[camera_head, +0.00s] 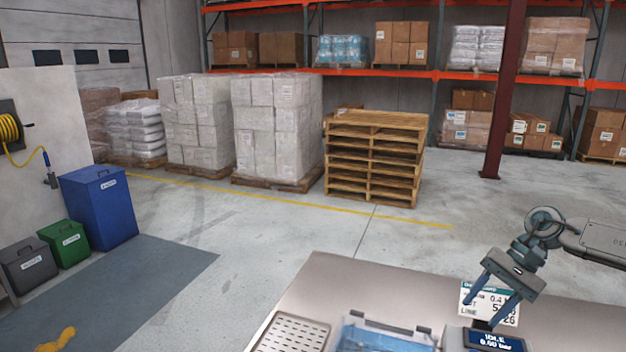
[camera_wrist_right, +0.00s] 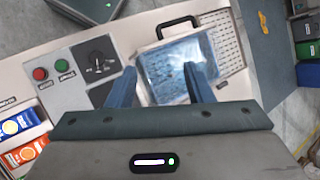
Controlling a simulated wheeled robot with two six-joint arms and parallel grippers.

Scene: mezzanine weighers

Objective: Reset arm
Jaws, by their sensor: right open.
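My right gripper (camera_head: 488,308) is in the lower right of the head view, over the workbench (camera_head: 350,275). Its two blue fingers are spread apart and nothing sits between them. The right wrist view also shows the open fingers (camera_wrist_right: 158,85), pointing toward the bench top. A clear-lidded box with blue contents (camera_head: 378,336) lies on the bench at the bottom edge of the head view; it also shows beyond the fingers in the wrist view (camera_wrist_right: 168,65). My left gripper is not seen.
A perforated tray (camera_head: 290,334) lies left of the box. A control panel with red and green buttons (camera_wrist_right: 52,75) is beside it. Blue (camera_head: 100,208), green (camera_head: 66,243) and grey bins stand left. Stacked pallets (camera_head: 374,155) stand behind, with open floor before them.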

